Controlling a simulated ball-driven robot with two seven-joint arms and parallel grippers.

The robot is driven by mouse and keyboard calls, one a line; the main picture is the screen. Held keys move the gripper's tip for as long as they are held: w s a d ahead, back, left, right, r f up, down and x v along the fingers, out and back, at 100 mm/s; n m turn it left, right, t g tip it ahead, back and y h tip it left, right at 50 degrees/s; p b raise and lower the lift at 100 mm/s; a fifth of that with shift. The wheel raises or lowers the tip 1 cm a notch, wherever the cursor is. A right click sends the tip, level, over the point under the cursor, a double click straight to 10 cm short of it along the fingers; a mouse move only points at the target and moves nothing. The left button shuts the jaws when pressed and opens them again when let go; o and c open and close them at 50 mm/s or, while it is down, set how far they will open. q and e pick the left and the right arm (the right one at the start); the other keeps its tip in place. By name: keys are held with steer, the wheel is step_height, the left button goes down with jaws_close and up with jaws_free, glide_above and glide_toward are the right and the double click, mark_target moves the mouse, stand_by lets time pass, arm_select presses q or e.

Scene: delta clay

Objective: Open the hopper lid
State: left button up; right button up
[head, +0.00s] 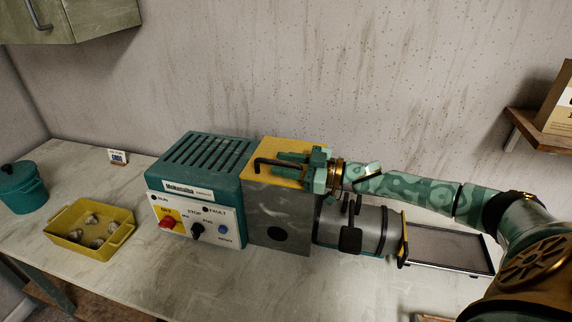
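The hopper lid (263,148) is a yellow plate lying flat on top of the grey metal hopper box (282,215), and it looks closed. A black bar handle (262,161) stands on the lid. My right gripper (284,163) reaches in from the right, over the lid. Its two green fingers point left, with the handle's bar running between them. The fingers look apart, with a gap around the bar; whether either touches it is unclear. The gripper hides the lid's right part. My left gripper is not in view.
The teal machine housing (205,160) with its control panel (190,221) adjoins the hopper box on the left. A metal cylinder (371,222) and a framed tray (450,247) are on the right. A yellow bin (117,243) and teal pot (22,188) stand at left.

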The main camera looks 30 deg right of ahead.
jaws_close()
steer(key=shift+r, duration=0.15)
